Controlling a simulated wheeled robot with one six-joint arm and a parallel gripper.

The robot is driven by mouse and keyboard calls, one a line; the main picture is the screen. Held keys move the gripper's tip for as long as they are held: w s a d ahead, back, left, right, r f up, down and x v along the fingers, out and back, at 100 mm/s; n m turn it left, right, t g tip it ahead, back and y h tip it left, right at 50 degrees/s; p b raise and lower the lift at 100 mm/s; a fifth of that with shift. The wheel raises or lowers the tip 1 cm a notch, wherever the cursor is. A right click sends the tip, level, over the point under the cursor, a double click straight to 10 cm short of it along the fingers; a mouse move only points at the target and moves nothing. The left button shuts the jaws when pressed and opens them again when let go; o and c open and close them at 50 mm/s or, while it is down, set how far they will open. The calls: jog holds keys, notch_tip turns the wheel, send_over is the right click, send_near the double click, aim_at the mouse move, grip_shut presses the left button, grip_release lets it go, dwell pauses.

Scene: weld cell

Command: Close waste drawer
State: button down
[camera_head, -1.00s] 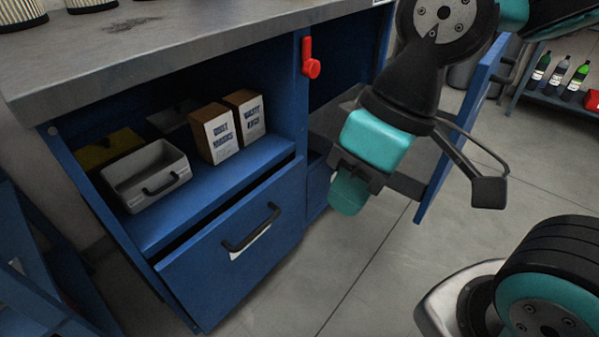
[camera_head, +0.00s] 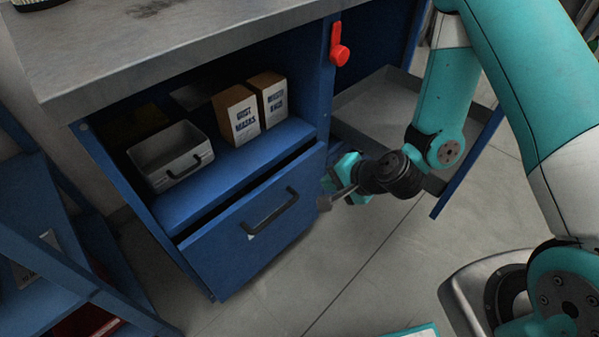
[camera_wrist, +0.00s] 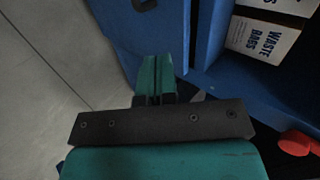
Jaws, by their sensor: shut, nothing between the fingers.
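A blue drawer (camera_head: 220,250) with a black bar handle (camera_head: 272,213) sits low in the bench, under the open shelf. A dark gap shows along its top edge, so it stands slightly out. To its right a grey tray (camera_head: 378,103) extends from the bench, with an upright blue panel (camera_head: 468,163) at its outer end. No readable label tells which is the waste drawer. My gripper (camera_head: 340,178) is shut and empty, by the right edge of the low drawer front. In the wrist view my fingertips (camera_wrist: 157,62) lie over blue bench panels; I cannot tell whether they touch.
On the shelf are a grey bin (camera_head: 170,155) and two cartons, one marked waste bags (camera_head: 272,97). A red lever (camera_head: 340,45) is on the bench post. A blue rack (camera_head: 50,235) stands at the left. The floor (camera_head: 300,280) before the drawer is clear.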

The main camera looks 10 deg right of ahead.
jog(key=f, duration=0.1)
jog(key=m, duration=0.1)
send_near(293, 177)
jog(key=shift+h, duration=0.3)
jog(key=x, duration=0.6)
jog(key=shift+s+a+f+b, duration=0.1)
jog(key=shift+s+a+b, duration=0.05)
jog(key=shift+s+b, duration=0.15)
jog(key=shift+w+a, duration=0.25)
jog(key=shift+w, duration=0.15)
